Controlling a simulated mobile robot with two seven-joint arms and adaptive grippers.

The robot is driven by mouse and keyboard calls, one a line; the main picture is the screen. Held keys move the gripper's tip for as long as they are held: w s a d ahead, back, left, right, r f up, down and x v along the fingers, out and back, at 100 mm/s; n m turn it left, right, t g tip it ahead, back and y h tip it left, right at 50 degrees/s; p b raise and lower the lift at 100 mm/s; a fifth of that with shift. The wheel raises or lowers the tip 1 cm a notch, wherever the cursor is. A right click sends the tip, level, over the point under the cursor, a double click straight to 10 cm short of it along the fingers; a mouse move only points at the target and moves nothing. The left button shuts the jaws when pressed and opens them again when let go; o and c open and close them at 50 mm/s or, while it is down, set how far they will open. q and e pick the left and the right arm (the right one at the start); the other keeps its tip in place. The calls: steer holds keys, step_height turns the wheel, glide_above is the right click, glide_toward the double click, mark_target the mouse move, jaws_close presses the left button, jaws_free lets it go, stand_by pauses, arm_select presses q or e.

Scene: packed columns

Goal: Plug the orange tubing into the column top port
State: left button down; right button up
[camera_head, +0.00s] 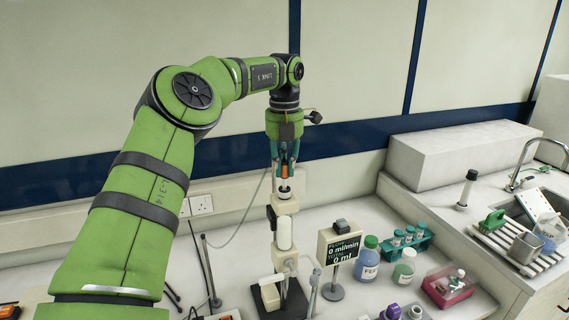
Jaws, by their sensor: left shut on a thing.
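My left gripper (285,165) points straight down, shut on the orange tubing (284,171), whose orange end shows between the fingers. The white column (284,233) stands upright on a dark base directly below it. The column top port (284,191) is a dark and pale fitting just under the orange end. I cannot tell from this view whether the end touches the port or hangs just above it. A thin pale tube runs from near the gripper down to the left. My right gripper is not in view.
A display (340,247) reading 0 ml/min stands right of the column. A thin metal stand (211,272) is left of the column. A sink is at far right.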

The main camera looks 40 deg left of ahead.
mark_target(285, 161)
arm_select(q)
steer(key=shift+f+b, duration=0.55)
steer(key=shift+f, duration=0.6)
steer(key=c, duration=1.1)
jaws_free()
step_height(285, 161, up, 6)
steer(key=shift+d+r, duration=0.1)
steer(key=shift+r, duration=0.65)
